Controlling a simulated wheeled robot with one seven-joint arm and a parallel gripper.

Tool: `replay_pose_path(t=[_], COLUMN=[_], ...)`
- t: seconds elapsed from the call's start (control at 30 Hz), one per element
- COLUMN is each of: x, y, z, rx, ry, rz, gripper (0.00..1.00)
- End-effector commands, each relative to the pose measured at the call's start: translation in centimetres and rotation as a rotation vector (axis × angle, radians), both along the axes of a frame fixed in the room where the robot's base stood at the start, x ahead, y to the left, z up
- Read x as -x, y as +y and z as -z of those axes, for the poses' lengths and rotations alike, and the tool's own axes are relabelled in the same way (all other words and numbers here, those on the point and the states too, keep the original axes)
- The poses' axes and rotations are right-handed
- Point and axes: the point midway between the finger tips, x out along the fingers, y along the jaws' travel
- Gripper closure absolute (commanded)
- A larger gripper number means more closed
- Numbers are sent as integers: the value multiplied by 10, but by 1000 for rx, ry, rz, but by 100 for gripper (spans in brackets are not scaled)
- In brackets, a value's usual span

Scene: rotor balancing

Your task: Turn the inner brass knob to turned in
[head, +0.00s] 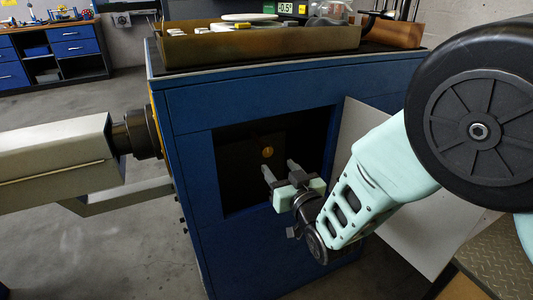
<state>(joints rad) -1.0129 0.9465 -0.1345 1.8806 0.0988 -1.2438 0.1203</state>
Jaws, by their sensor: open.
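The inner brass knob (267,152) is a small round brass-coloured disc inside the dark square opening of the blue cabinet (190,115). It sits on a dark surface in the recess. The depth between the tips and the knob is hard to tell. The knob's turn position is too small to read.
A pale open door panel (385,190) stands right of the opening, behind my arm. A brown tray (260,45) with parts sits on the cabinet top beside a display (285,7). A grey beam machine (55,150) adjoins the left side.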

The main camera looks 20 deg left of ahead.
Motion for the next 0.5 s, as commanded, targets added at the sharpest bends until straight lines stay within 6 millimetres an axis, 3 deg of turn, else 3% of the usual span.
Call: replay_pose_path(t=[0.2,0.5], x=[-30,-57], y=[34,63], z=[1,1], rx=[-2,-1], ry=[-2,-1], rz=[-1,1], gripper=[48,48])
